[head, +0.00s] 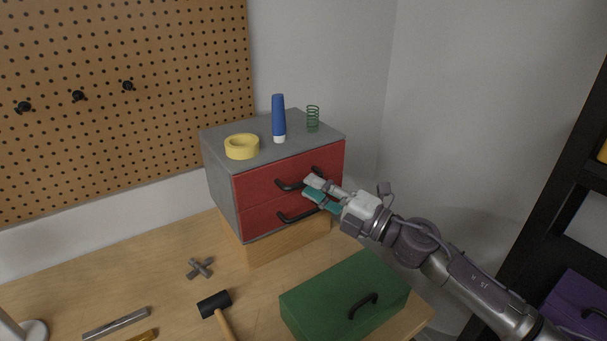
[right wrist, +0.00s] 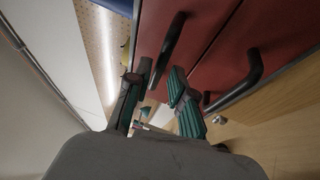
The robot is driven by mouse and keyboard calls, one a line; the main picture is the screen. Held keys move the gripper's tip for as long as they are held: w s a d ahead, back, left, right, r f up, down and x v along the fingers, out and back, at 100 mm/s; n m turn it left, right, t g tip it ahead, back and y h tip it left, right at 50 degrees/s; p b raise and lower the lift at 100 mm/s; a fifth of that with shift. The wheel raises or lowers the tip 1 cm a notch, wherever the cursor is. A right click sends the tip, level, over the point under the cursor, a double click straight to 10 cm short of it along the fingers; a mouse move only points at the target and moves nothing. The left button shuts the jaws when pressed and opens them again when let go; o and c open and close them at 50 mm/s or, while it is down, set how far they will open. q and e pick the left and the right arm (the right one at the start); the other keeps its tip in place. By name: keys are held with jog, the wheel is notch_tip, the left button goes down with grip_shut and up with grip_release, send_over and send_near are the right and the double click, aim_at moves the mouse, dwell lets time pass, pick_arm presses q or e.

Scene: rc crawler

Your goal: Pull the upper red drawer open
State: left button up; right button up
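The upper red drawer (head: 262,182) is in a grey cabinet (head: 219,180), its front flush with the lower red drawer (head: 262,217). Its black handle (head: 289,185) also shows in the right wrist view (right wrist: 171,45). My right gripper (head: 309,187) is at the right part of this handle, partly hiding it. In the right wrist view its two teal-padded fingers (right wrist: 160,85) are apart, with the handle's near end between or just ahead of the tips; contact cannot be told. My left gripper is not in view.
Yellow tape (head: 242,147), a blue tube (head: 278,117) and a green spring (head: 312,119) stand on the cabinet. The lower handle (head: 297,217) is just below my gripper. A green box (head: 340,290) and a black-headed mallet (head: 214,303) are in front on the table.

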jog(key=x, duration=0.2)
jog(key=shift+w+a+r, duration=0.15)
jog(key=shift+a, duration=0.2)
jog(key=shift+w+a, duration=0.1)
jog(key=shift+w, duration=0.05)
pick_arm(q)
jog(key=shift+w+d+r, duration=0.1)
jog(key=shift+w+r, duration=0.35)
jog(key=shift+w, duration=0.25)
pick_arm(e)
grip_shut()
